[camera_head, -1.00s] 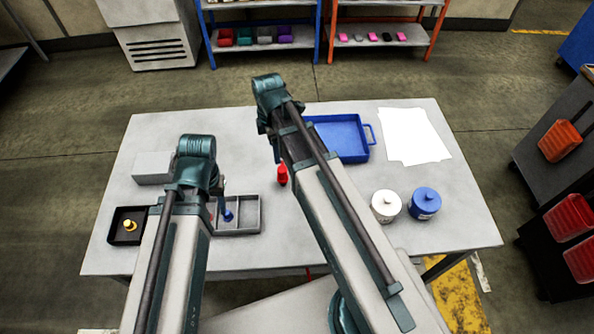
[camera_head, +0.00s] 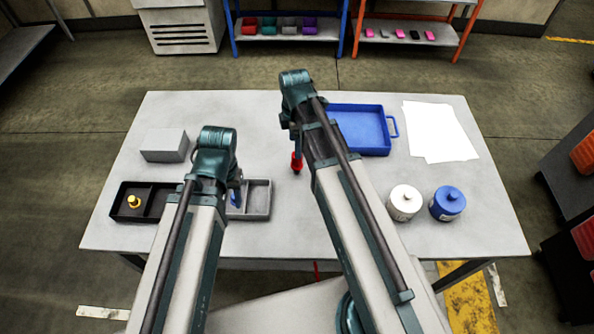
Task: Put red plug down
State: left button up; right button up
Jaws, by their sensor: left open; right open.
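The red plug (camera_head: 297,164) shows at the middle of the table, just left of my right forearm. It looks upright; whether its base touches the table is hard to tell. My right gripper (camera_head: 296,148) is open, at the top of the red plug, and partly hidden by its own arm. A blue plug (camera_head: 235,199) shows in part in the grey tray (camera_head: 258,199). My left gripper (camera_head: 237,188) is open above that tray, close to the blue plug and mostly hidden by the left arm.
A black tray (camera_head: 152,186) with a yellow plug (camera_head: 134,201) is at the left, beside a grey block (camera_head: 164,145). A blue tray (camera_head: 387,148) and white sheets (camera_head: 440,131) are at the back right. White (camera_head: 404,203) and blue (camera_head: 447,204) jars stand at the right.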

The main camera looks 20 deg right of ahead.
aim_at(297, 163)
pick_arm(q)
jog(key=shift+f, duration=0.7)
pick_arm(e)
jog(key=shift+f, duration=0.7)
pick_arm(q)
jog(key=shift+b, duration=0.3)
notch_tip(297, 163, down, 5)
jog(key=b, duration=0.5)
jog(key=shift+f, duration=0.2)
pick_arm(e)
jog(key=f, duration=0.5)
jog(key=shift+d+f, duration=0.15)
jog(key=shift+d, duration=0.1)
pick_arm(q)
jog(key=shift+r, duration=0.15)
pick_arm(e)
jog(key=shift+c, duration=0.3)
grip_shut()
